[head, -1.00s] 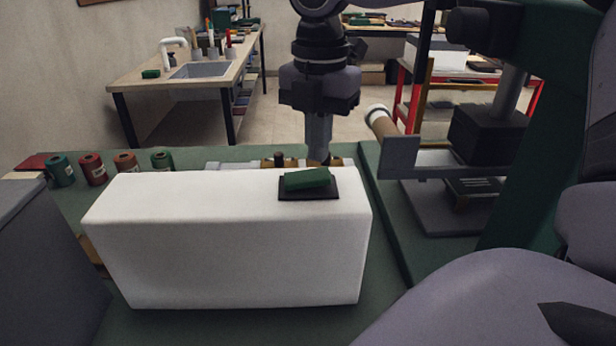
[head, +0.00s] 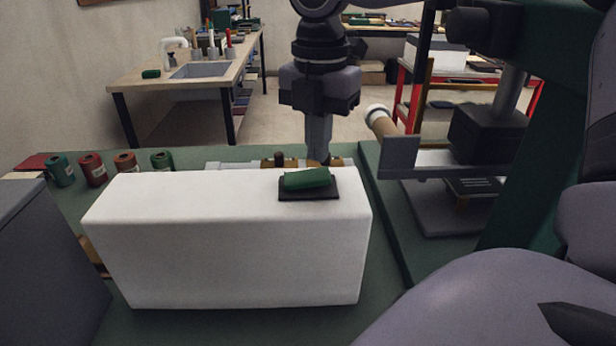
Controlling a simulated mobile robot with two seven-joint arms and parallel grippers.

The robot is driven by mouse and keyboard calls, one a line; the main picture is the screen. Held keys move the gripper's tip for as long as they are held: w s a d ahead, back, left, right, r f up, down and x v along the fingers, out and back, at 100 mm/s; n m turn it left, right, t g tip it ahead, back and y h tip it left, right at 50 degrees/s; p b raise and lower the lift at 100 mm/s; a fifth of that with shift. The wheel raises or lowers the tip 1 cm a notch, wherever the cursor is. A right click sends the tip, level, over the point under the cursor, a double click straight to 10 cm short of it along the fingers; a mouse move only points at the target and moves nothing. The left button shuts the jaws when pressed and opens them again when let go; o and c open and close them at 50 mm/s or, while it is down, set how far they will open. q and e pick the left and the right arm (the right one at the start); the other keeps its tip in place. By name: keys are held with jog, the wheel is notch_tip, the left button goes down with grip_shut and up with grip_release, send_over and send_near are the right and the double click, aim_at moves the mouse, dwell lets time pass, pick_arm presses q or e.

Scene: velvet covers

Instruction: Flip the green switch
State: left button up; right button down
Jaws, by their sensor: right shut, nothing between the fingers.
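The green switch (head: 306,179) is a rocker on a dark base plate (head: 310,196), on top of a white block (head: 230,240) near its right end. The rocker looks slightly slanted, its right end a little higher in the picture. My right gripper (head: 319,155) points down just behind the switch, its fingers shut and empty. The fingertips are close to the block's back edge; I cannot tell whether they touch the switch. My left gripper is not in view.
The block stands on a green bench top (head: 190,155). Several thread spools (head: 93,169) stand at the back left. A grey box (head: 45,260) is at the left edge. A press-like machine (head: 490,135) stands at the right. Small brass and wooden items lie behind the block.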

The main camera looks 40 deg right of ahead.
aim_at(318, 174)
jog(key=shift+f+b, duration=1.45)
jog(key=shift+f, duration=0.05)
dwell(0.5)
jog(key=shift+r, duration=0.1)
jog(key=shift+r+p, duration=2.35)
jog(key=shift+r, duration=1.15)
jog(key=shift+f, duration=0.1)
